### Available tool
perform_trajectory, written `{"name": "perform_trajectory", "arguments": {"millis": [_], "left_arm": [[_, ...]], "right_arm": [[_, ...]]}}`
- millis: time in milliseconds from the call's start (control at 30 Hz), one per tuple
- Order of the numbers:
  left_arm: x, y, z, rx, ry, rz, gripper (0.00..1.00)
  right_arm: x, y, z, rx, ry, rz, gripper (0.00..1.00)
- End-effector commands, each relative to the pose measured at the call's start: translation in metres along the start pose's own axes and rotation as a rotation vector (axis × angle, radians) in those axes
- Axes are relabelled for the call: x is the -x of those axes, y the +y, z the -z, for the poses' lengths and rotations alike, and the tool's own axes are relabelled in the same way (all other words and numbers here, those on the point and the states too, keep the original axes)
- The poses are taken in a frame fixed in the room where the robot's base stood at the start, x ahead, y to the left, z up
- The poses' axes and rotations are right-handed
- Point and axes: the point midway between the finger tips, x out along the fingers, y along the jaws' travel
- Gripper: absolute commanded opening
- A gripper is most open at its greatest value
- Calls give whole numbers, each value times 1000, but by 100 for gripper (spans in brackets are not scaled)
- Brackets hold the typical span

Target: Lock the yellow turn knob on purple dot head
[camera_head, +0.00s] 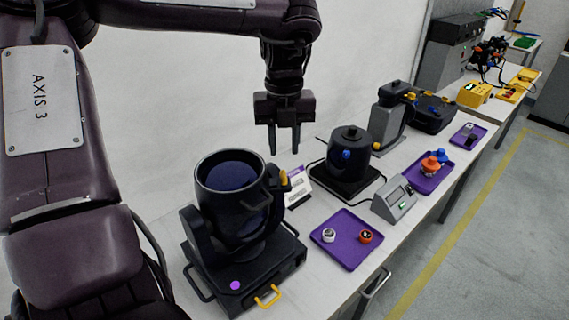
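The purple dot head is a black par can (215,225) on a black yoke and base at the front left of the bench. A purple dot (235,285) marks its base. Its mouth tilts up and shows a dark blue lens. The yellow turn knob (284,178) sticks out at the right side of the can, near the yoke's top. I cannot tell from here whether it is locked. My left gripper (284,152) points down above and slightly behind the knob in the picture, apart from it. Its fingers are spread with nothing between them. My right gripper is not in view.
A white card (298,190) stands close behind the knob. A purple tray (345,238) with two small knobs lies at the right. A grey display box (394,200) and a black pot-shaped unit (349,158) stand further back. A white wall runs along the left.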

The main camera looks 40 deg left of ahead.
Motion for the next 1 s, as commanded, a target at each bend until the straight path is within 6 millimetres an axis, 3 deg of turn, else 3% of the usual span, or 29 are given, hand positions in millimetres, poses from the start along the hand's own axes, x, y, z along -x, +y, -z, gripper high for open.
{"name": "perform_trajectory", "arguments": {"millis": [133, 267, 433, 600, 733, 967, 1000], "left_arm": [[-25, 1, 1, -1, 6, -1, 30], [-44, 0, 1, 0, 4, 0, 30], [-59, 0, 0, 1, 3, 1, 30], [-62, 0, 0, 2, 0, 2, 30], [-62, 0, 0, 1, 0, 2, 30], [-62, 0, 0, 1, 0, 2, 0], [-62, 0, 0, 1, 0, 2, 0]], "right_arm": [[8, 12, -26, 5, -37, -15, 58], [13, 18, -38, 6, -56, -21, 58], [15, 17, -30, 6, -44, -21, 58], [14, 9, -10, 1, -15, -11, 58], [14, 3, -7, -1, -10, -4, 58], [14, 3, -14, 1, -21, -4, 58], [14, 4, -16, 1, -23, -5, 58]]}}
